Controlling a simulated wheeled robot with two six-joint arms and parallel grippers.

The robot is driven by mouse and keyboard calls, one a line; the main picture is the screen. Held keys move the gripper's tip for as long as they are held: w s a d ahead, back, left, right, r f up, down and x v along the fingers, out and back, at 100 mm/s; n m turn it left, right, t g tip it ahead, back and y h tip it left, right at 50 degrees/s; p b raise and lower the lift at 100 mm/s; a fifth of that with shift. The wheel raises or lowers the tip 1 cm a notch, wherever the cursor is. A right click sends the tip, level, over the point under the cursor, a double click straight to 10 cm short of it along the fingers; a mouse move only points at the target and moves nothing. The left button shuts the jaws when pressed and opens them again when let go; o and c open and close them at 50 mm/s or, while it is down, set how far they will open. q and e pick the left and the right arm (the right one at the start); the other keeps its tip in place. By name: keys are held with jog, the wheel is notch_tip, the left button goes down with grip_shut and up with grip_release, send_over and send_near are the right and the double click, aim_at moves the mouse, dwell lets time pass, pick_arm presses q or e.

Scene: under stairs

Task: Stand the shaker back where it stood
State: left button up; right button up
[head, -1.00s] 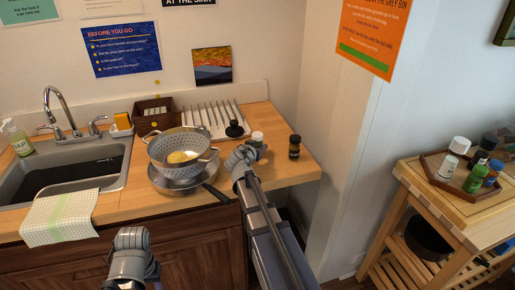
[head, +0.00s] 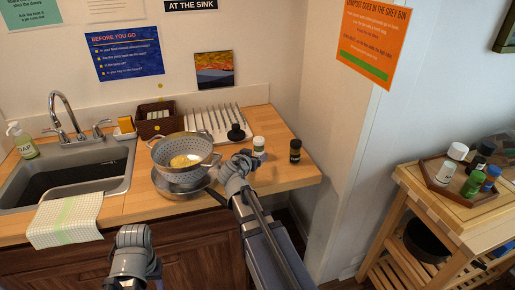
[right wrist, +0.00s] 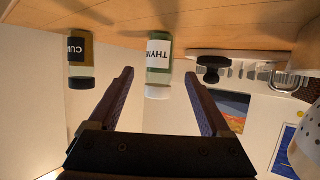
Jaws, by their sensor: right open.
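Two small jars stand upright on the wooden counter near its right end. One is the green-glass thyme shaker (head: 259,146) with a white cap, and its THYM lettering shows upside down in the right wrist view (right wrist: 158,65). The other is a brown jar (head: 295,151) with a dark cap; its label, partly read as CU, shows in the wrist view (right wrist: 80,55). My right gripper (head: 243,158) is open and empty, just left of and nearer than the thyme shaker. The wrist view shows the shaker beyond the gap between the fingers (right wrist: 160,100). My left gripper (head: 133,240) is low in front of the cabinet, its jaws unclear.
A colander (head: 185,146) with something yellow sits over a pan left of my right gripper. A drying rack (head: 215,120) and black stopper (head: 236,132) are behind. The sink (head: 75,175) is left. A wooden cart (head: 440,197) with a tray of bottles stands right.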

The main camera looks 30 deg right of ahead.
jog(key=p+v, duration=0.1)
jog(key=v, duration=0.4)
jog(key=shift+r, duration=0.1)
pick_arm(q)
notch_tip(320, 180, up, 2)
pick_arm(e)
jog(key=shift+s, duration=0.1)
